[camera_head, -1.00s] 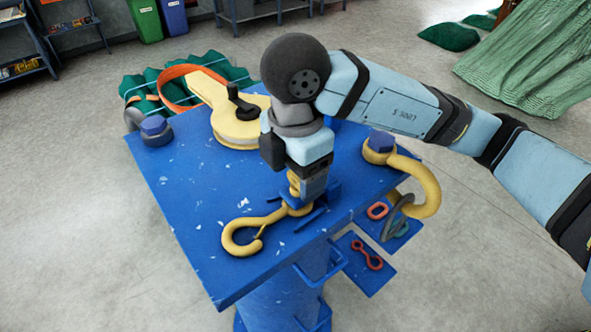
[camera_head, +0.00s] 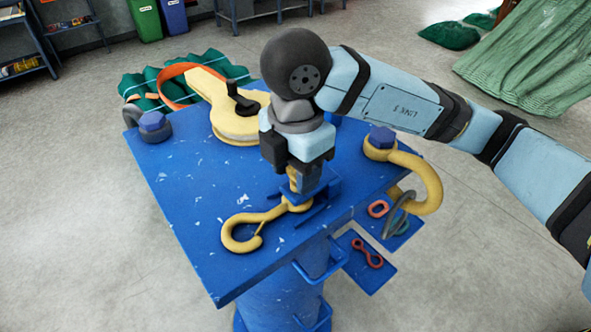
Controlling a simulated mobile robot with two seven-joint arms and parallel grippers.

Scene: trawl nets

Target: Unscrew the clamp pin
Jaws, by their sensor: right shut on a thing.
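My right gripper (camera_head: 297,186) points down over the blue table (camera_head: 190,215). Its jaws are shut around a small upright yellow piece, which appears to be the clamp pin (camera_head: 293,183); the jaws hide most of it. Under the jaws is a blue clamp bracket (camera_head: 322,187) on the table top. A yellow hook (camera_head: 240,238) lies flat, its shank end at the bracket beneath the gripper. How deep the pin sits cannot be seen. My left gripper is not in view.
A yellow block with a black handle (camera_head: 240,125) lies at the back of the table. A yellow shackle (camera_head: 430,190) overhangs the right edge. The table's left half is mostly clear.

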